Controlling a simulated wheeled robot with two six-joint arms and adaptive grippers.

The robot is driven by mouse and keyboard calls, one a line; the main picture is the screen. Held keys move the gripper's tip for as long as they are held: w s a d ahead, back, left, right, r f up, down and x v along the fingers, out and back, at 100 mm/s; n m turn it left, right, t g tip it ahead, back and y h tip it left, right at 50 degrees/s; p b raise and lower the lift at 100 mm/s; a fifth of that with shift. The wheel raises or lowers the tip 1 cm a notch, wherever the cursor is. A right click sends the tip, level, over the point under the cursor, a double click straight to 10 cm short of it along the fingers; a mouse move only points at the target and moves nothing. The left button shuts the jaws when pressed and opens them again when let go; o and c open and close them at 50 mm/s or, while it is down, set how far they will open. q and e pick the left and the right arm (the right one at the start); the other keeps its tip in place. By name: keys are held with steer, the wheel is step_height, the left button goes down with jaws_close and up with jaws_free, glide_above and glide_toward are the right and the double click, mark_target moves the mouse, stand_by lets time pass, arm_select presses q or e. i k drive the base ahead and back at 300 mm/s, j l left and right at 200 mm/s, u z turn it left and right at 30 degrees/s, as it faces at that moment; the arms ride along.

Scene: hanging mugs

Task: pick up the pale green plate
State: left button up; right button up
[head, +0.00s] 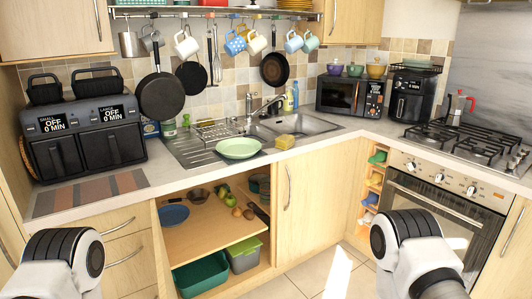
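The pale green plate (238,148) lies flat on the sink's drainboard, near the counter's front edge, left of the basin. Nothing sits on it. My two arms show at the lower left and lower right of the head view, well in front of the counter and apart from the plate. Only rounded white and black arm parts show. Neither gripper's fingers can be made out.
The faucet (262,104) stands behind the plate, and a yellow sponge (285,142) lies to its right. A black dual air fryer (85,135) stands left. Pans and mugs hang from the rail (200,12) above. The cabinet below is open, with a blue plate (173,215) inside.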

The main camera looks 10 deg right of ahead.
mark_target(234, 149)
steer(key=i+l, duration=0.15)
steer(key=l, duration=0.2)
steer(key=i+l, duration=0.15)
steer(key=l, duration=0.2)
steer(key=i+l+u, duration=0.1)
steer(key=l, duration=0.2)
steer(key=i+l, duration=0.2)
steer(key=l, duration=0.15)
steer(key=i+l, duration=0.1)
steer(key=l, duration=0.25)
steer(key=i+u, duration=0.05)
